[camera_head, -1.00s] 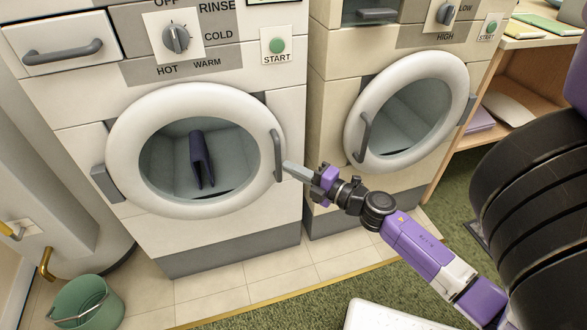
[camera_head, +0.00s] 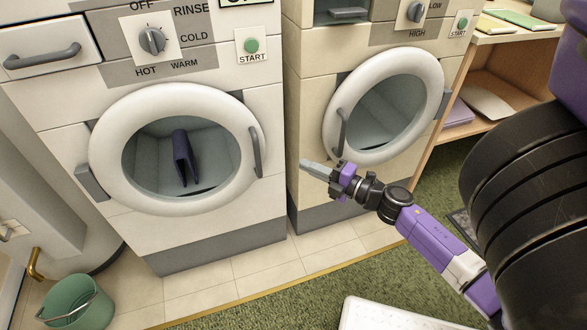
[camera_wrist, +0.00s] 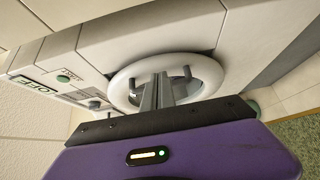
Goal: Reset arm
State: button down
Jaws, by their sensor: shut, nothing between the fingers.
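My purple arm reaches in from the lower right in the head view. My gripper (camera_head: 303,164) is shut and empty, in front of the gap between the two machines, right of the left machine's door handle (camera_head: 255,152) and apart from it. In the wrist view the closed fingers (camera_wrist: 157,92) point toward the round white door (camera_wrist: 205,68) of the left machine. That door looks shut in the head view. A dark purple cloth (camera_head: 184,158) shows behind its glass.
The right machine's round door (camera_head: 431,80) also looks shut. A green bucket (camera_head: 85,312) stands at the lower left. A wooden shelf (camera_head: 490,60) is at the right. A white panel (camera_head: 385,318) lies on the green carpet.

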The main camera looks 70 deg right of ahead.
jog(key=shift+s+d, duration=0.4)
jog(key=shift+s, duration=0.2)
jog(key=w+a+r+m+t+y, duration=0.1)
jog(key=a+r+m, duration=0.15)
jog(key=a, duration=0.45)
jog(key=w+a+r+m+y, duration=0.1)
jog(key=a+r+m, duration=0.15)
jog(key=a, duration=0.55)
jog(key=s+a+m+g+y, duration=0.2)
jog(key=s+a+m, duration=0.35)
jog(key=a, duration=0.65)
jog(key=s+a+m+g+y, duration=0.1)
jog(key=s+a+m, duration=0.45)
jog(key=a, duration=0.75)
notch_tip(320, 180, up, 21)
jog(key=n+p, duration=0.1)
jog(key=p, duration=1.9)
jog(key=shift+d, duration=0.3)
